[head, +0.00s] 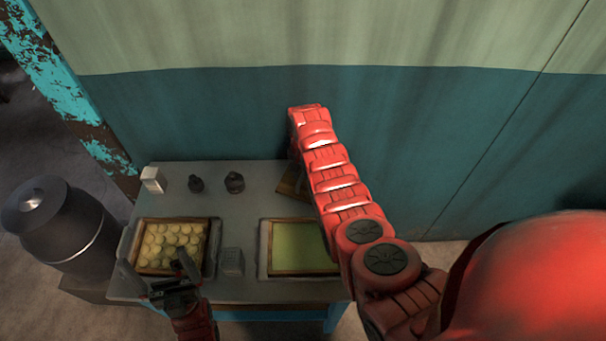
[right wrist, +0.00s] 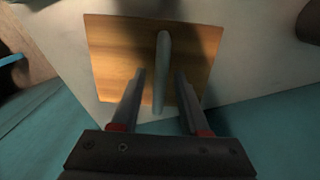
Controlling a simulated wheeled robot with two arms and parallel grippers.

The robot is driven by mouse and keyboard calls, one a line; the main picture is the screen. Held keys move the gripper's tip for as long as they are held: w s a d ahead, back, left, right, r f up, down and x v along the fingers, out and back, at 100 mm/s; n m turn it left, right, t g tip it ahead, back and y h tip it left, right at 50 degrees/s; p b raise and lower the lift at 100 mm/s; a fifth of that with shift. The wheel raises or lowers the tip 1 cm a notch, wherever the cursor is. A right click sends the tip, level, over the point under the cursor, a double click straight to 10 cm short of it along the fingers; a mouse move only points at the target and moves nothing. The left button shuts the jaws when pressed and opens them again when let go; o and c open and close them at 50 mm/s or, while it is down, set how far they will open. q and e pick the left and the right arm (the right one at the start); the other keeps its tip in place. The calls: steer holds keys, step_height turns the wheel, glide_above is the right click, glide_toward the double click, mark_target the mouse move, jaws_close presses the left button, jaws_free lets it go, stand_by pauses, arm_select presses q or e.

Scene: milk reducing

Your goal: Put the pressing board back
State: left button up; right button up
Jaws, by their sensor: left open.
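The pressing board, a square wooden plate with a pale bar handle, shows in the right wrist view (right wrist: 115,60). In the head view a dark brown part of it (head: 292,183) lies at the table's back right, mostly behind my right arm. My right gripper (right wrist: 160,72) is open over the board, with one finger on each side of the handle (right wrist: 163,50) and gaps between. It is hidden by my arm in the head view. My left gripper (head: 158,268) is open and empty over the front of the left tray.
On the grey table (head: 240,205), the left tray (head: 212,262) holds several round yellowish pieces. The right tray (head: 265,255) has a flat yellow-green surface. A small grey block (head: 232,262) stands between them. A white block (head: 152,180) and two dark weights (head: 234,182) stand behind. A wall backs the table.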

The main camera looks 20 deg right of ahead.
mark_target(303, 173)
steer(key=shift+r, duration=0.2)
step_height(303, 173, up, 5)
steer(key=shift+w+r+b, duration=0.1)
steer(key=shift+b, duration=0.75)
step_height(303, 173, up, 4)
steer(key=shift+f, duration=0.1)
step_height(303, 173, up, 3)
steer(key=shift+f+p, duration=0.1)
steer(key=shift+p, duration=1.1)
